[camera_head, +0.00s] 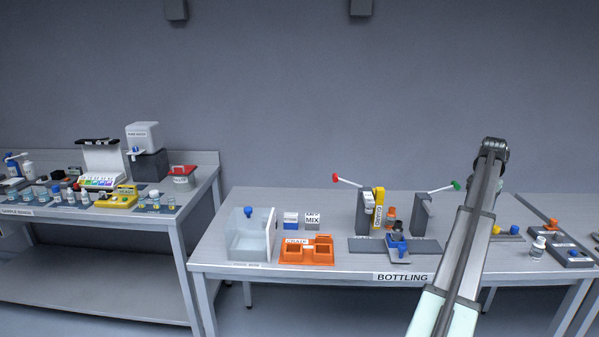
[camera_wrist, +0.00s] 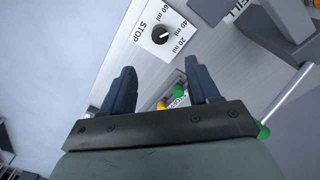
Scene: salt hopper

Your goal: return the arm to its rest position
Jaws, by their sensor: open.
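My arm rises from the lower right in the head view and crosses in front of the bottling table (camera_head: 330,258). My gripper cannot be made out in that view. In the wrist view, my gripper (camera_wrist: 158,92) is open, with two dark fingers apart and nothing between them. Beyond the fingers is a dial (camera_wrist: 160,34) on a white plate marked STOP, 20 ml, 40 ml and 60 ml. A grey block lies near the FILL label at the upper right.
A bottle (camera_head: 538,247) stands at the right. The sample bench (camera_head: 100,212) at left is crowded.

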